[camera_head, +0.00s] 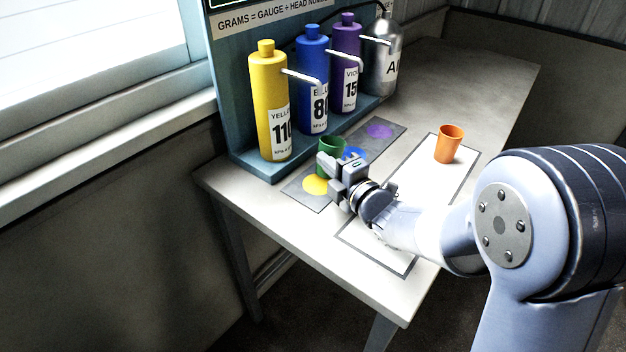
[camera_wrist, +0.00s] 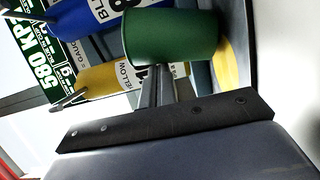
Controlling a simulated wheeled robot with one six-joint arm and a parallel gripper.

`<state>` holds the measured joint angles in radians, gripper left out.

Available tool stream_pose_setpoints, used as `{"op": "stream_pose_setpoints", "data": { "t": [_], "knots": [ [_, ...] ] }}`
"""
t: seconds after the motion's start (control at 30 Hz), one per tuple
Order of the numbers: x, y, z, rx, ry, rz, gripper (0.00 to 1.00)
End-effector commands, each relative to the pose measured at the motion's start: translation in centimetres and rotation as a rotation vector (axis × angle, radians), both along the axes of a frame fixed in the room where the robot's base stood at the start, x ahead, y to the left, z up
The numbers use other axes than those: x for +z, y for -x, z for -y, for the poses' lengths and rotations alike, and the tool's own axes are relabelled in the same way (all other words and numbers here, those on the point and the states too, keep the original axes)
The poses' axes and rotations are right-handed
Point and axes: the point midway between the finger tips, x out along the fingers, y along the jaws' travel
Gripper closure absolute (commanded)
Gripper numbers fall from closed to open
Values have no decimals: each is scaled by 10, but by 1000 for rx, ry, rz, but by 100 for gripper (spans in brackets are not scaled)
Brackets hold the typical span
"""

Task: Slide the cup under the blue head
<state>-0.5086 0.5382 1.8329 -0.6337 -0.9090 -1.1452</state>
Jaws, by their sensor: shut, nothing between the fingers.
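A green cup (camera_head: 331,146) stands on the grey mat near the blue spot (camera_head: 353,153); its lower part is partly hidden behind my gripper. My gripper (camera_head: 332,162) is shut and empty, low over the mat, right beside the cup on its near side. In the wrist view the green cup (camera_wrist: 170,35) is large, just beyond the fingers (camera_wrist: 157,88); I cannot tell whether they touch it. The blue head is the blue bottle (camera_head: 312,82) with a thin spout, standing behind the cup. An orange cup (camera_head: 449,144) stands apart on the right.
The yellow bottle (camera_head: 268,105), violet bottle (camera_head: 346,62) and silver bottle (camera_head: 384,62) share the shelf with the blue one. The mat also has a yellow spot (camera_head: 315,185) and a violet spot (camera_head: 379,131). A white outlined area (camera_head: 418,178) lies right of the mat. The table's far end is clear.

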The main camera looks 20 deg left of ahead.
Motion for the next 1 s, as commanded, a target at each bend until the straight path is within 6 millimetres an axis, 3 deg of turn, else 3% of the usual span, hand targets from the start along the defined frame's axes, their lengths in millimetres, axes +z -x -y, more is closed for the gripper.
{"op": "stream_pose_setpoints", "data": {
  "t": [0.03, 0.2, 0.4, 1.0],
  "knots": [
    [-6, -16, 7, -7, 1, 4, 100],
    [-3, -57, 20, -5, 1, 2, 100],
    [-1, -82, 29, -2, 3, 1, 100],
    [-3, -82, 25, -1, 2, 1, 100]
  ]
}}
